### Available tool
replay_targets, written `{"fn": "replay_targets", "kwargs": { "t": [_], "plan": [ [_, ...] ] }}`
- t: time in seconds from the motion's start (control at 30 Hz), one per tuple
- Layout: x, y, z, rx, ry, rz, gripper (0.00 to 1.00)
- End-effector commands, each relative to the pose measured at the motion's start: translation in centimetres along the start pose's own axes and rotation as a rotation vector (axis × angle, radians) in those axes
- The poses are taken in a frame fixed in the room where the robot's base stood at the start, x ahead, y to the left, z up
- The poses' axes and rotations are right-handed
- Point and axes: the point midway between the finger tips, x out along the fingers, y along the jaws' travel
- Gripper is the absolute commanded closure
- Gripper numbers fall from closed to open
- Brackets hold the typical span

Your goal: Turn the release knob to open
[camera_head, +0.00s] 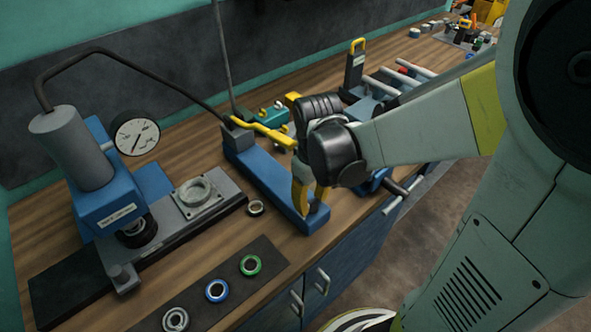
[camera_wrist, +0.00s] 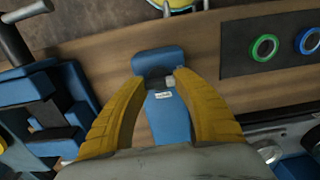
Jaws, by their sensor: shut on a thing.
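The blue hand pump (camera_head: 262,180) lies on the wooden bench, with a yellow lever (camera_head: 262,132) at its far end. My gripper (camera_head: 308,210) points down at the pump's near end. In the wrist view, the yellow fingers of my gripper (camera_wrist: 163,78) straddle the blue pump body (camera_wrist: 158,62). A small grey release knob (camera_wrist: 170,81) shows between the fingertips, beside a white label. My gripper is shut on the knob. In the head view the knob is hidden by the fingers, and its turn angle cannot be told.
A blue press with a gauge (camera_head: 135,136) stands at left. A dark mat (camera_head: 232,279) with several rings lies at the front, and a loose ring (camera_head: 256,208) sits beside the pump. A blue vise-like tool (camera_wrist: 45,110) is close to my gripper's other side.

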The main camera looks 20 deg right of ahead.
Motion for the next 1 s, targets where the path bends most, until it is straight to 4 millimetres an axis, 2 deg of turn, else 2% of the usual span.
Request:
{"fn": "replay_targets", "kwargs": {
  "t": [0.43, 0.47, 0.53, 0.87, 1.0],
  "plan": [
    [0.0, 0.0, 0.0, -0.011, 0.000, 0.000, 0.94],
    [0.0, 0.0, 0.0, -0.011, 0.000, 0.000, 0.61],
    [0.0, 0.0, 0.0, -0.011, 0.000, 0.000, 0.41],
    [-0.1, 0.0, 0.0, -0.010, 0.000, 0.000, 0.41],
    [-1.4, 0.0, 0.0, -0.010, 0.000, 0.000, 0.41]
  ]
}}
